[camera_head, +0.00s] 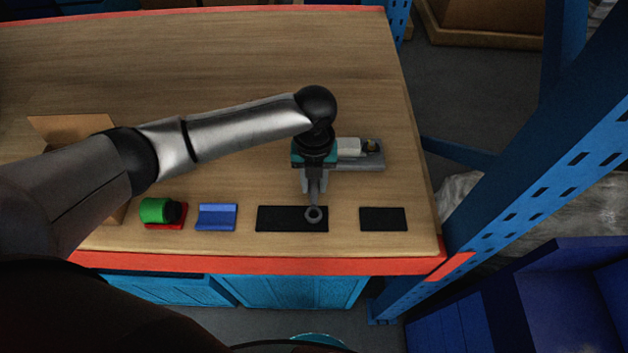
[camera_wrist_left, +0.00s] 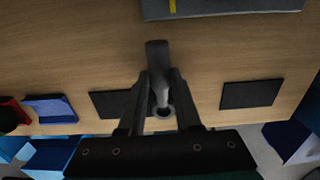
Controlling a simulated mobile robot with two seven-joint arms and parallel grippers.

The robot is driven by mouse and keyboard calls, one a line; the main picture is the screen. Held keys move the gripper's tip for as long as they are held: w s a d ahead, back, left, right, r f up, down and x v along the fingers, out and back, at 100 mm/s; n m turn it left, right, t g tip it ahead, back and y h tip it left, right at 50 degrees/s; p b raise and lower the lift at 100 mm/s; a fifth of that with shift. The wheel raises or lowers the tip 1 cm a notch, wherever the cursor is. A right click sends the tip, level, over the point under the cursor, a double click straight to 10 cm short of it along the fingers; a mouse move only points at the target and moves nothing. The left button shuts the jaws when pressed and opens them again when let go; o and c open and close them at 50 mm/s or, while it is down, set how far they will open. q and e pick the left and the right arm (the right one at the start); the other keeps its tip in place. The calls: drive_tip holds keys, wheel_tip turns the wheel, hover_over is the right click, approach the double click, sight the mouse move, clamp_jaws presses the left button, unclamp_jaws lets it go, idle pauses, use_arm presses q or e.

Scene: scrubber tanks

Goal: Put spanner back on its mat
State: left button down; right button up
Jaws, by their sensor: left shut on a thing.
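The grey spanner (camera_head: 313,207) is held in my left gripper (camera_head: 312,186), which is shut on it. In the head view its ring end points to the front edge and overlaps the right half of the long black mat (camera_head: 275,219). In the left wrist view the spanner (camera_wrist_left: 157,55) runs between the fingers (camera_wrist_left: 161,88), its other end reaching past them over bare wood. The mat (camera_wrist_left: 110,103) is partly hidden there by the fingers. I cannot tell whether the spanner touches the mat. My right gripper is not in view.
A smaller black mat (camera_head: 383,219) lies to the right, empty. A blue holder (camera_head: 216,218) and a green roll (camera_head: 156,210) on a red base (camera_head: 164,226) are left. A blue rack post (camera_head: 500,190) stands right.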

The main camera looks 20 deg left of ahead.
sight(314, 186)
use_arm(q)
drive_tip(key=shift+f, duration=0.5)
drive_tip(key=c, duration=0.5)
unclamp_jaws()
wheel_tip(314, 186, up, 15)
drive_tip(key=shift+r, duration=0.1)
